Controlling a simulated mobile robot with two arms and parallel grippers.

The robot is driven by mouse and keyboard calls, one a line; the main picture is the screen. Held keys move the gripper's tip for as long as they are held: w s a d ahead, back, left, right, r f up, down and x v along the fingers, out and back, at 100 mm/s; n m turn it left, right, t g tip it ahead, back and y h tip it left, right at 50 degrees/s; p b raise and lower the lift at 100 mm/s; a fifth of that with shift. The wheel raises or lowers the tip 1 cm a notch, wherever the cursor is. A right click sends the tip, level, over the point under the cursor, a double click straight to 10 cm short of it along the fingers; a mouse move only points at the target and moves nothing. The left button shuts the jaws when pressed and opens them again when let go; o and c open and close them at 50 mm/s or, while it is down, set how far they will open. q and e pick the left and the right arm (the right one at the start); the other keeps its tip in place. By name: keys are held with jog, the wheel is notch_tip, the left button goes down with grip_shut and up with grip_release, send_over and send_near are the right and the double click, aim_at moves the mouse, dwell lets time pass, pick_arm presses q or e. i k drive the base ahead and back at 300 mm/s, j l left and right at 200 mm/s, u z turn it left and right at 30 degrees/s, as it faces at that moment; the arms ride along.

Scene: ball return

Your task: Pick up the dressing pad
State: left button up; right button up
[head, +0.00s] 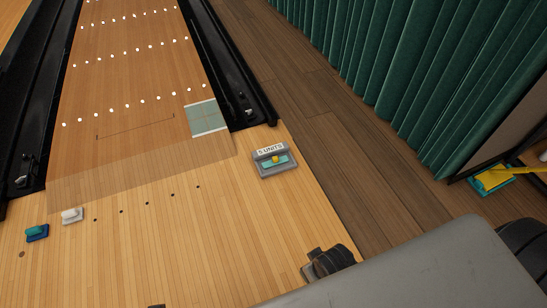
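A flat green square with white edges (206,118) lies farther up the lane. What seems to be the end of my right arm (322,262) is at the lower middle, below the tray and apart from it; its fingers are not clear. My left gripper is not clearly in view.
A blue-and-teal block (37,232) and a white block (72,215) sit at the left. Black gutters flank the lane. A green curtain (400,60) hangs at right, with a yellow-and-teal tool (494,178) below. The wooden floor between is clear.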

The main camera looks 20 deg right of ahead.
aim_at(33, 234)
jog(key=u, duration=1.5)
